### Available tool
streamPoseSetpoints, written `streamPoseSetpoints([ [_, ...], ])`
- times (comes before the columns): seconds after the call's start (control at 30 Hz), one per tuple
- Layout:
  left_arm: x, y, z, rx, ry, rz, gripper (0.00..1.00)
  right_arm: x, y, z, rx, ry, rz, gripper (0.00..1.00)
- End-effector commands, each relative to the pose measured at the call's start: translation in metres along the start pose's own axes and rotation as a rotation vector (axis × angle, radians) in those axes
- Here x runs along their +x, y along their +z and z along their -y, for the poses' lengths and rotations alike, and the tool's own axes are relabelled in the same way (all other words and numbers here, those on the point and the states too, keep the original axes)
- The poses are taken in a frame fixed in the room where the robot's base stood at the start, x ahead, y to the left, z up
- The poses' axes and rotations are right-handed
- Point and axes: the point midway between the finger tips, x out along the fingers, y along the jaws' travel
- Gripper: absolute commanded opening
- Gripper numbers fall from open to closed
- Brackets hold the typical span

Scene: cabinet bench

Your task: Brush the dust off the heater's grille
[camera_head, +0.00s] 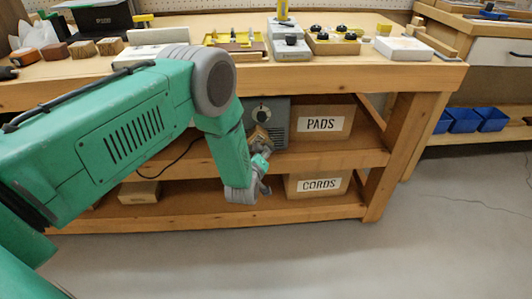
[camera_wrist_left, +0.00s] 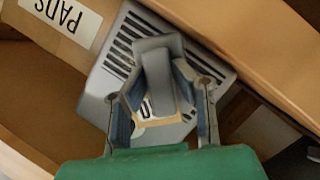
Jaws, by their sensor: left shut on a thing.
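The grey heater (camera_head: 279,111) stands on the bench's upper shelf, with a round dial on its front. In the left wrist view the heater (camera_wrist_left: 105,78) shows its dark grille slots, partly hidden by my fingers. My left gripper (camera_head: 261,150) is in front of the heater, shut on a tan wooden brush (camera_head: 259,134). In the left wrist view the gripper (camera_wrist_left: 156,92) covers much of the brush (camera_wrist_left: 170,119). The brush appears close to the heater's front; I cannot tell whether it touches the grille. Dust is too small to tell. My right gripper is out of view.
A box marked PADS (camera_head: 322,124) stands right of the heater. A box marked CORDS (camera_head: 318,184) is on the shelf below. The wooden bench top (camera_head: 340,78) overhangs the shelves and carries several tools and blocks. The floor (camera_head: 430,235) at right is clear.

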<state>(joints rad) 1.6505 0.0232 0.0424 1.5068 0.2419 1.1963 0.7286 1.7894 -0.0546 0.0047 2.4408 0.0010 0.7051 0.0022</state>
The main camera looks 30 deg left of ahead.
Motion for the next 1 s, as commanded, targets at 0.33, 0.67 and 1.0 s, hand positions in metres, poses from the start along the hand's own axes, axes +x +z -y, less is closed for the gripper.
streamPoseSetpoints([
  [0.33,-0.010,-0.019,0.019,0.001,0.000,-0.001,0.00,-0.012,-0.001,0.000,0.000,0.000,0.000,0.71],
  [0.67,-0.013,-0.029,0.031,0.000,-0.001,-0.001,0.00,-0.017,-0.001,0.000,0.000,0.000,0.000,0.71],
  [1.0,-0.018,-0.044,0.044,0.000,0.001,-0.002,0.00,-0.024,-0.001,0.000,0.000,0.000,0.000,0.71],
])
